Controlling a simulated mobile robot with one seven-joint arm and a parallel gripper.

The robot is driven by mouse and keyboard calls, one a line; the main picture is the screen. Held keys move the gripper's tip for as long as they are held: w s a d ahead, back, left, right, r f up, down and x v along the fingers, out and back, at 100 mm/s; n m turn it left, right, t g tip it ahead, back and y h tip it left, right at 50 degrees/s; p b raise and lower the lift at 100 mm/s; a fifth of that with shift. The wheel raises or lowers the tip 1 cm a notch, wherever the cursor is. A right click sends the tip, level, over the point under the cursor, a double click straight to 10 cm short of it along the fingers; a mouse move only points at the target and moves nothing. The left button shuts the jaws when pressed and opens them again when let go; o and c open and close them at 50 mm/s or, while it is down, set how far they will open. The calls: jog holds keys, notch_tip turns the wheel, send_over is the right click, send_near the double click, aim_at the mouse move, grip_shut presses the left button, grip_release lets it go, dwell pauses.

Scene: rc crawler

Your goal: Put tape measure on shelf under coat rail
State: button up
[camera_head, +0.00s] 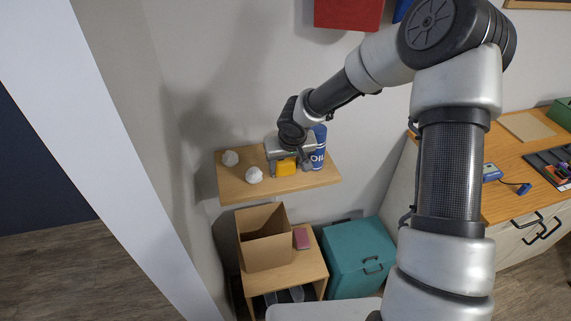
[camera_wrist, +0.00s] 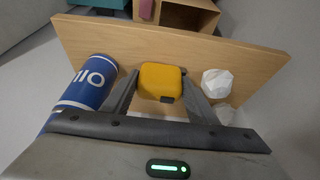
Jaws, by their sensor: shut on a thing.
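A yellow tape measure (camera_head: 286,167) with a dark corner is between the two fingers of my gripper (camera_head: 287,157). In the wrist view my gripper (camera_wrist: 161,93) has a finger against each side of the tape measure (camera_wrist: 160,79). The wooden wall shelf (camera_head: 235,190) is directly below it, and also fills the middle of the wrist view (camera_wrist: 235,55). The tape measure is at or just above the shelf top; I cannot tell whether it touches. No coat rail is clearly visible.
A blue can (camera_head: 319,147) stands on the shelf close beside my gripper. White crumpled lumps (camera_head: 254,175) (camera_head: 230,158) lie on its left part. Below are an open cardboard box (camera_head: 264,250) on a wooden stand and a teal box (camera_head: 358,258). A red object (camera_head: 348,12) hangs above.

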jog(key=o, duration=1.2)
jog(key=shift+s+d+r+p, duration=0.1)
jog(key=shift+r+p, duration=0.3)
jog(key=shift+r, duration=0.15)
jog(key=p+v, duration=0.1)
jog(key=v, duration=1)
jog(key=shift+s, duration=0.15)
